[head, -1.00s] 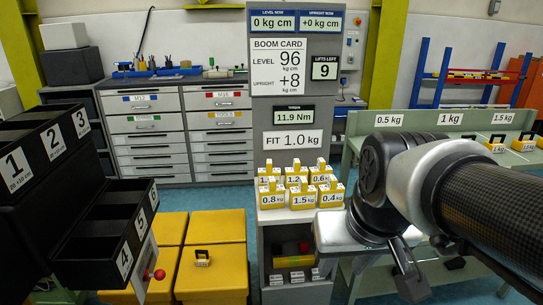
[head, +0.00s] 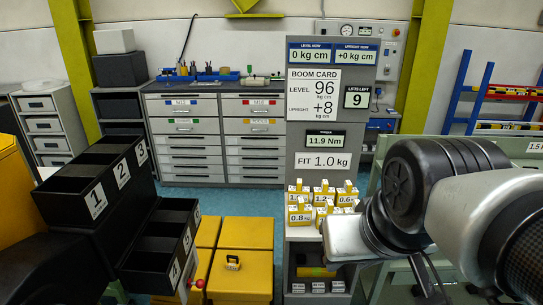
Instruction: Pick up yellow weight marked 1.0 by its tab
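Yellow-and-white weights with yellow tabs stand in two rows on the shelf of the grey panel stand. The back-left weight (head: 293,198) shows a label beginning with "1."; the rest is hidden behind the front row, so I cannot confirm 1.0. Beside it are the 1.2 weight (head: 320,196) and the 0.6 weight (head: 343,199). The 0.8 weight (head: 299,217) is in front. My arm comes in from the right, and its silver and black end (head: 345,238) covers the front-right of the shelf. It is nearer the camera than the weights. No gripper fingertips can be made out clearly.
Black numbered bins (head: 90,200) stand at the left. Yellow boxes (head: 245,236) stand left of the panel stand (head: 301,150), which reads "FIT 1.0 kg". Grey drawer cabinets (head: 190,140) line the back. Open blue floor lies between them and the boxes.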

